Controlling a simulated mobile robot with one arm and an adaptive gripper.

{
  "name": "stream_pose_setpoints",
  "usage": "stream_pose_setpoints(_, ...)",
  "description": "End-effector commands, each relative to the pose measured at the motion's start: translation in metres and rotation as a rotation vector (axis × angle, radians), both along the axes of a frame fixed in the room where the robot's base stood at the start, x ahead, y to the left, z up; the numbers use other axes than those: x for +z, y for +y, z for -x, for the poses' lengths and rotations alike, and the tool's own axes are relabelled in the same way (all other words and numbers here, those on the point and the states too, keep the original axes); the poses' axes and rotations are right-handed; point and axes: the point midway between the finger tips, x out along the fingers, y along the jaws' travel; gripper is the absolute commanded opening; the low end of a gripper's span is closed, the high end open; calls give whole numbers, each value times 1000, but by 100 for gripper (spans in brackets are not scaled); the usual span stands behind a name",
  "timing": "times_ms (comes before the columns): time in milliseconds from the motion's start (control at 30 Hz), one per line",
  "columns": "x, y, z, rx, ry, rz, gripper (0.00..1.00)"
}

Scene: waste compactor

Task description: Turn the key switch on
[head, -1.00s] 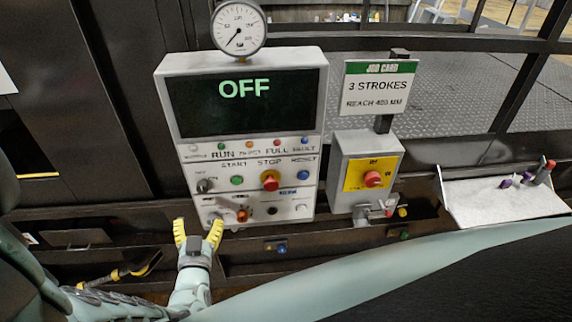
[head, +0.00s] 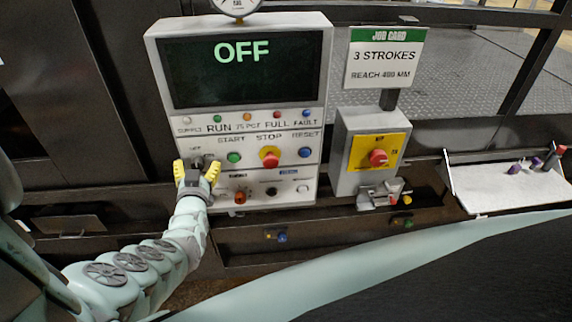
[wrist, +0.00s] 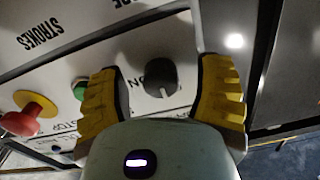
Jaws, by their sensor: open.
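The key switch is a dark round knob (wrist: 161,77) on the white control panel (head: 311,165), at its left, beside the green START button (head: 233,157). In the wrist view the knob sits between the two yellow fingers of my gripper (wrist: 165,95), with a gap on each side. A label beside it is partly covered and shows "ON". My gripper (head: 197,172) is open at the switch in the head view and hides part of it. The panel screen (head: 245,68) reads "OFF".
The red STOP button (head: 269,157) on a yellow ring and the blue RESET button (head: 305,153) are farther right. A box with a red knob on yellow (head: 378,158) stands right of the panel. A job card (head: 384,60) reads "3 STROKES". A white tray (head: 505,202) is at the far right.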

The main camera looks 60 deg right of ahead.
Motion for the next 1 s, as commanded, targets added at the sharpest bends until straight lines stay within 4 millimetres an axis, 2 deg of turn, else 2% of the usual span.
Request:
stream_pose_setpoints(300,1,-2,1,-4,0,0,68)
stream_pose_setpoints(900,1,-2,0,-2,-1,0,6)
stream_pose_setpoints(967,1,-2,0,-2,0,1,0)
stream_pose_setpoints(1000,1,-2,0,-2,0,1,0)
